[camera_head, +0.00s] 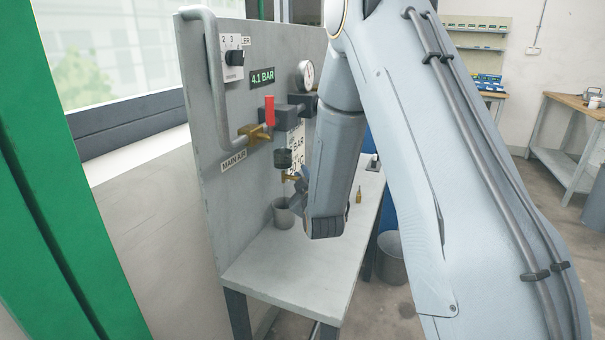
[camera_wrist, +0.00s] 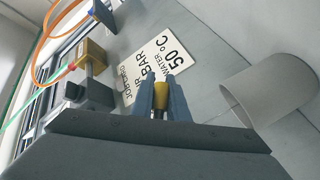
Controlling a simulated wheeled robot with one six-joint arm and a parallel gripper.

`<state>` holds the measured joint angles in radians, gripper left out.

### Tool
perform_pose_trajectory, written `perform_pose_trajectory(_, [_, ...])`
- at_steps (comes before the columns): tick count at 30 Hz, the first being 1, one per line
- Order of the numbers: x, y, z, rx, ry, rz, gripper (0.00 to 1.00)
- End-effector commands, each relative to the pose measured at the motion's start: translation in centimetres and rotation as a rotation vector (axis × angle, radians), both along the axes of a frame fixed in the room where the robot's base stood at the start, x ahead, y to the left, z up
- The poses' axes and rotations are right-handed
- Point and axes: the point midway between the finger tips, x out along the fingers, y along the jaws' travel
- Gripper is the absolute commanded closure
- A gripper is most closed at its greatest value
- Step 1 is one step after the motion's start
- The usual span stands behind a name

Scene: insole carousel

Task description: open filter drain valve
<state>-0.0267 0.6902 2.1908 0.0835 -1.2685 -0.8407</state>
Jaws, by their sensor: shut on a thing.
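The filter (camera_head: 283,158) hangs below the dark regulator body on the grey panel. The brass drain valve (camera_head: 289,177) sits at its lower end. My gripper (camera_head: 297,184) is at the drain valve, partly hidden behind my wrist. In the wrist view, the two blue-grey fingers of my gripper (camera_wrist: 161,98) are closed around a small yellow brass piece (camera_wrist: 160,91), which appears to be the drain valve's knob. How far the valve is turned cannot be told.
A grey cup (camera_head: 283,214) stands on the bench (camera_head: 280,265) below the filter; it is close to the fingers in the wrist view (camera_wrist: 262,92). A red-handled main air valve (camera_head: 269,111) and gauge (camera_head: 306,75) are above. A small brass item (camera_head: 359,196) stands on the bench.

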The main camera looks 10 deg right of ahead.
Motion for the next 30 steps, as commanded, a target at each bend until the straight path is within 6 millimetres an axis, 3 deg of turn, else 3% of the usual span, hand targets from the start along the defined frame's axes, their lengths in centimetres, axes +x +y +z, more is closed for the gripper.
perform_pose_trajectory(18, [-1.2, 0.9, -2.2, 0.249, 0.342, 0.002, 1.00])
perform_pose_trajectory(30, [-1.7, 1.3, -3.1, 0.334, 0.461, 0.001, 1.00])
